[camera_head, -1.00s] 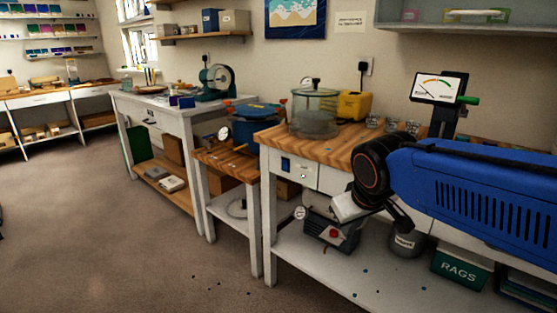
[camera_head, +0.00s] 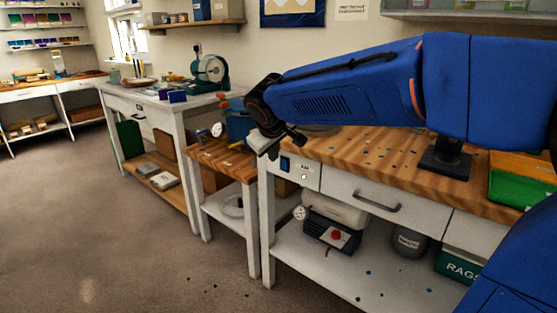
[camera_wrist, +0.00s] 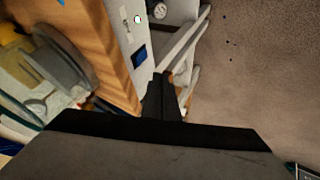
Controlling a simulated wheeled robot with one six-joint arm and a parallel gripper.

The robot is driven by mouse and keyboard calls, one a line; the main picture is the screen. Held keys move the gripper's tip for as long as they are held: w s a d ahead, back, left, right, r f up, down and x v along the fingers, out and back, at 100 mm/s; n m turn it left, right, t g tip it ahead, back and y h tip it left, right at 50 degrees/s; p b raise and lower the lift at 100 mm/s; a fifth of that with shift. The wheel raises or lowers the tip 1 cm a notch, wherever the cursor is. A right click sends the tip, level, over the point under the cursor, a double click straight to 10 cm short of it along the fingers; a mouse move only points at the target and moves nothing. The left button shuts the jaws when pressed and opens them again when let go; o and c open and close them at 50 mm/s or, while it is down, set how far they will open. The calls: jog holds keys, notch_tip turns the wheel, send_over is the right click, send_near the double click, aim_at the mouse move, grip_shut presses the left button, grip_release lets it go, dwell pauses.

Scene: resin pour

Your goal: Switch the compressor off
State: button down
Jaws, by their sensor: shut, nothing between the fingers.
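The compressor (camera_head: 331,237), with a pale tank, dark base and red knob, sits on the lower shelf of the wooden-topped bench. A round gauge (camera_head: 300,213) is at its left end. A white panel (camera_head: 305,177) on the bench front carries a dark blue rocker switch (camera_head: 285,163) and a small label. The switch also shows in the wrist view (camera_wrist: 139,54); its on or off position cannot be read. My gripper (camera_head: 270,153) is shut and empty, above and left of the switch by the bench corner. Its dark fingers (camera_wrist: 160,97) appear apart from the switch in the wrist view.
A drawer with a handle (camera_head: 376,202) is right of the panel. A lower side table (camera_head: 222,160) stands left of the bench, with a blue pot (camera_head: 238,125) partly behind my gripper. A grey can (camera_head: 408,241) and rags box (camera_head: 458,265) share the shelf.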

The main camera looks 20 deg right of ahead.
aim_at(281, 160)
jog(key=shift+w+a, duration=0.1)
jog(key=shift+w, duration=0.1)
jog(key=shift+w+d+f, duration=0.8)
jog(key=shift+w+f, duration=0.4)
jog(key=shift+w, duration=0.2)
jog(key=shift+w+d+f, duration=0.85)
jog(key=shift+w+f, duration=0.4)
jog(key=shift+w, duration=0.1)
jog(key=shift+w+d+f, duration=0.8)
jog(key=shift+w+f, duration=0.4)
jog(key=shift+w, duration=0.2)
